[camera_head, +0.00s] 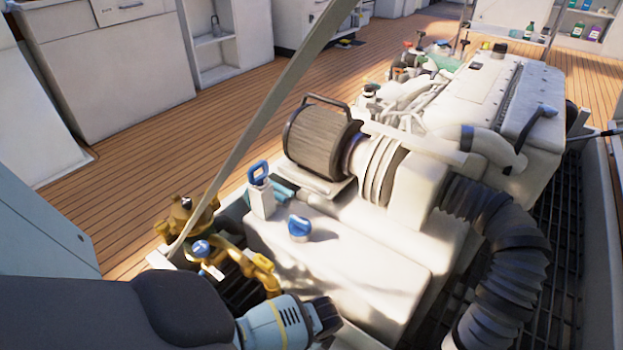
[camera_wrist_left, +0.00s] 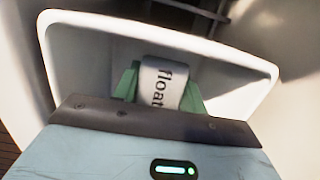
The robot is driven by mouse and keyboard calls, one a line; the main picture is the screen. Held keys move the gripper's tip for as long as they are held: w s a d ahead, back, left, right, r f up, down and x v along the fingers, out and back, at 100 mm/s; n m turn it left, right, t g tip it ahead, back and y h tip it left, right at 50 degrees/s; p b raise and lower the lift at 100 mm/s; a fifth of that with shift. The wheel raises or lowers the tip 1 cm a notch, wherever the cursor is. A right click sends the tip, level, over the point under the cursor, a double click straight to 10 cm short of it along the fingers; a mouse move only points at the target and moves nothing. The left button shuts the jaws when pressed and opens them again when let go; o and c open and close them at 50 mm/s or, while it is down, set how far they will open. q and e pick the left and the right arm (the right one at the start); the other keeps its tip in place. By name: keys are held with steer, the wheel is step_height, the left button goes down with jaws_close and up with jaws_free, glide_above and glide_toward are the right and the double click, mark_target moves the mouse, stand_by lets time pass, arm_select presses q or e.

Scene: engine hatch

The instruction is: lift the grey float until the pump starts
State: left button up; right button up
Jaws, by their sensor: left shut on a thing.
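In the left wrist view a pale grey piece marked "float" (camera_wrist_left: 162,82) sits between the green fingers of my left gripper (camera_wrist_left: 158,95). The gripper is shut on it. Only its lettered face shows; the rest is hidden behind the gripper body. A white, wide-rimmed shape (camera_wrist_left: 85,32) surrounds the fingers. In the head view my left gripper (camera_head: 322,318) is at the bottom edge, low in front of the white engine box. The float is hidden there, and no pump can be made out for sure. My right gripper is in neither view.
The white box (camera_head: 350,262) with a blue knob (camera_head: 299,227) stands just beyond my left gripper. Brass fittings (camera_head: 190,215) are to its left, and a black ribbed hose (camera_head: 510,265) to its right. A slanted grey strut (camera_head: 262,122) crosses above. Wooden deck lies behind.

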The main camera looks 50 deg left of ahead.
arm_select(q)
steer(key=shift+w+d+r+y+p, duration=0.15)
steer(key=shift+r+y+p, duration=0.15)
steer(key=shift+r+y, duration=0.15)
steer(key=shift+d+r+y+p, duration=0.15)
steer(key=shift+r+y+p, duration=0.15)
steer(key=shift+r, duration=0.2)
steer(key=shift+d+r+g+y, duration=0.3)
steer(key=shift+r+y, duration=0.3)
steer(key=shift+y, duration=0.05)
steer(key=shift+w+d+r+y, duration=0.15)
steer(key=shift+d+r+y, duration=0.25)
steer(key=shift+y, duration=0.3)
steer(key=shift+d+r+g+y, duration=0.4)
steer(key=shift+r+y, duration=0.25)
steer(key=shift+y, duration=0.15)
